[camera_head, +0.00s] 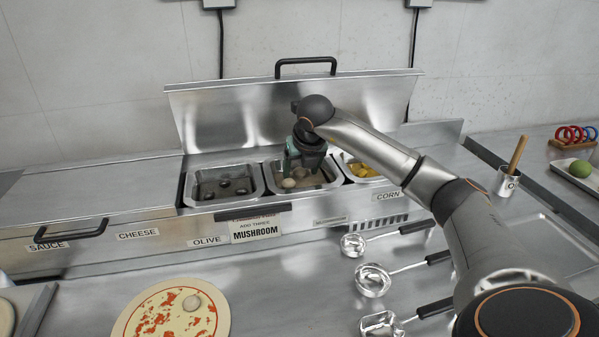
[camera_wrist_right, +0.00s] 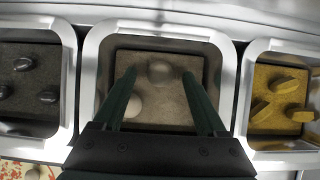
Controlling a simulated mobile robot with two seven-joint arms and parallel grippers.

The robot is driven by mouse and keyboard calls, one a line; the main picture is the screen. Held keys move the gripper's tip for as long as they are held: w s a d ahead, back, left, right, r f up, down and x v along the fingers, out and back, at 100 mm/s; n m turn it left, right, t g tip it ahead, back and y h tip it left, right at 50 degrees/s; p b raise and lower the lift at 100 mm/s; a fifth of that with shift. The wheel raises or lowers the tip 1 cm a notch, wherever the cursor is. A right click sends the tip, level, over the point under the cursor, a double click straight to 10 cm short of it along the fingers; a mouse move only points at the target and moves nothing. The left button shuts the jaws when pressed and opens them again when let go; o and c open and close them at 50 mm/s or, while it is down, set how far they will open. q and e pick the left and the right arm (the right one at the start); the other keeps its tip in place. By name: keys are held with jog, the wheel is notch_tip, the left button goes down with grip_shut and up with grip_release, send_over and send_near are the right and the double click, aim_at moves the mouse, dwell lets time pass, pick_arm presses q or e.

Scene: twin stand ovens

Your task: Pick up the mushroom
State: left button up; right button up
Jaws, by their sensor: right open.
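The mushroom tray (camera_head: 322,186) is the middle of three metal trays in the open-lidded counter. It holds pale round mushrooms; one (camera_head: 288,183) shows near its front left. In the right wrist view one mushroom (camera_wrist_right: 160,72) lies between my finger ends, and another (camera_wrist_right: 132,106) lies nearer, beside the left finger. My right gripper (camera_head: 300,162) points down into this tray, and it also shows in the wrist view (camera_wrist_right: 160,76). It is open, with nothing clamped. I cannot tell whether the fingers touch a mushroom. My left gripper is out of view.
The olive tray (camera_head: 222,184) is to the left and the corn tray (camera_head: 362,172) to the right. The raised lid (camera_head: 230,115) stands behind. A pizza (camera_head: 150,312) with sauce and one pale round piece (camera_head: 191,303) lies in front. Ladles (camera_head: 373,279) lie at right.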

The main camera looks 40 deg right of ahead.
jog(key=shift+c, duration=0.2)
jog(key=c, duration=1)
jog(key=shift+r, duration=0.1)
